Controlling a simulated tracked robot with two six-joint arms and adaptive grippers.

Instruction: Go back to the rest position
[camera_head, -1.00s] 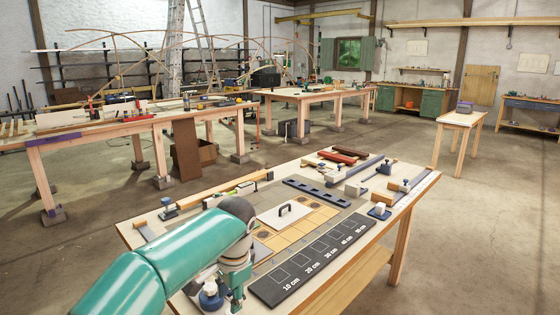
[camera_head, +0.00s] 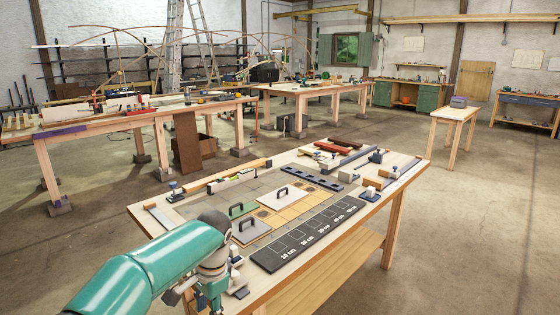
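My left arm, teal with a grey wrist, comes in from the lower left. Its gripper (camera_head: 207,297) points down at the near left edge of the front workbench (camera_head: 290,287). The fingers are small and partly cut off by the bottom of the picture, so I cannot tell whether they are open or shut, and I see nothing clearly held. My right gripper is not in view. On the bench, a green plate (camera_head: 231,215) and two pale plates (camera_head: 257,237) (camera_head: 295,203) with dark handles lie beside yellowish tiles (camera_head: 290,216).
A black strip marked in centimetres (camera_head: 310,234) lies along the bench's near side. Clamps and blocks (camera_head: 371,192) crowd its right end. A long workbench (camera_head: 100,132) stands behind on the left, a small table (camera_head: 455,112) on the right. The floor (camera_head: 470,225) at right is clear.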

